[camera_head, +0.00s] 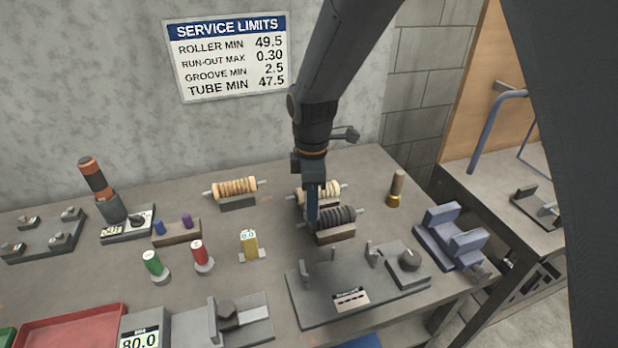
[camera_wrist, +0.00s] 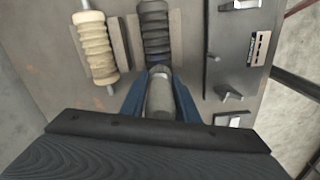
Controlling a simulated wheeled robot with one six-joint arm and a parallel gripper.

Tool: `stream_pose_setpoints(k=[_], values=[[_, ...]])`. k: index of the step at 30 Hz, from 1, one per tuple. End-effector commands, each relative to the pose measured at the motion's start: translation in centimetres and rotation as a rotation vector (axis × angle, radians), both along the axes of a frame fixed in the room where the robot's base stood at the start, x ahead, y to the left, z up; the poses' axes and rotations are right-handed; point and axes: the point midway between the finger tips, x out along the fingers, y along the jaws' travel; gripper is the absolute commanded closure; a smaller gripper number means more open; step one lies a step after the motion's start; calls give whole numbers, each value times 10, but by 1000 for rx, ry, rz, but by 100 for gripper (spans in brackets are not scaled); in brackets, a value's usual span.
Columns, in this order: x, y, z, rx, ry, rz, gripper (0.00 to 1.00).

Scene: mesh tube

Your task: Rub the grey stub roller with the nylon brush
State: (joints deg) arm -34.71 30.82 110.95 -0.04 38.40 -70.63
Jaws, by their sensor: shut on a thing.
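The dark grey grooved roller (camera_head: 336,218) lies on a block on the bench, and its ribs also show in the wrist view (camera_wrist: 154,30). My gripper (camera_head: 312,208) points down at the roller's left part, its blue fingers shut on a grey cylindrical handle (camera_wrist: 160,98). I take this for the nylon brush; its bristles cannot be made out. In the wrist view the brush's far end meets or overlaps the roller's near end; whether they touch is unclear. The head view hides the brush behind my fingers.
A cream roller (camera_head: 322,194) lies just behind the grey one, and a tan roller (camera_head: 235,187) lies further left. A wooden-handled tool with a brass collar (camera_head: 396,188) stands at right. A grey fixture plate (camera_head: 325,300) with posts lies in front. Red tray (camera_head: 70,335) at front left.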

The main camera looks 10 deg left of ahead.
Motion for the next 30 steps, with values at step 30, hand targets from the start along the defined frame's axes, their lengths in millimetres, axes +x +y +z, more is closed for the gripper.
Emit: stream_pose_setpoints(k=[30], values=[[4, -6, 80, 2, -3, -12, 94]])
